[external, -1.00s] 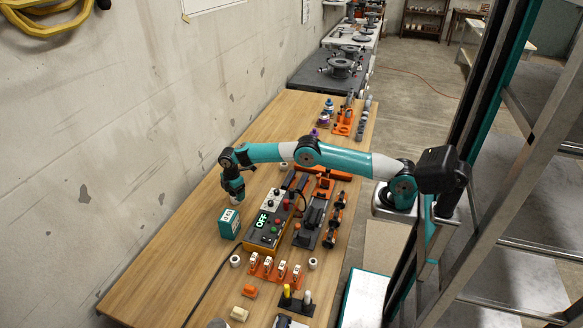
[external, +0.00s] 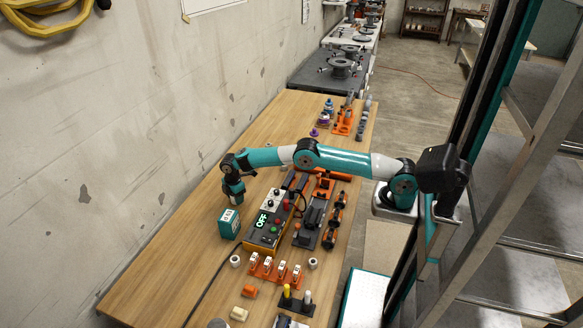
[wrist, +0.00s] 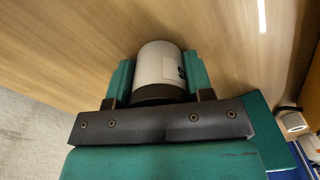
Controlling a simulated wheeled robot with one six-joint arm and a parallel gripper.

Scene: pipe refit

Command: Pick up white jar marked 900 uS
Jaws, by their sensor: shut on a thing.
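A white jar (wrist: 160,65) with a dark band at its base stands between the two teal fingers of my gripper (wrist: 161,80) in the wrist view. Part of a dark marking shows on its right side, but the full label cannot be read. In the external view my gripper (external: 236,196) points down over the wooden table, just behind a teal box with a white label. My gripper is shut on the jar, which shows only as a small pale patch there. Whether the jar touches the table is unclear.
The teal box (external: 229,225) is close to my gripper. The control box reading OFF (external: 268,222) stands to its right. Other white cylinders (external: 235,261) and an orange rack (external: 275,268) lie nearer the camera. The table left of my gripper is clear.

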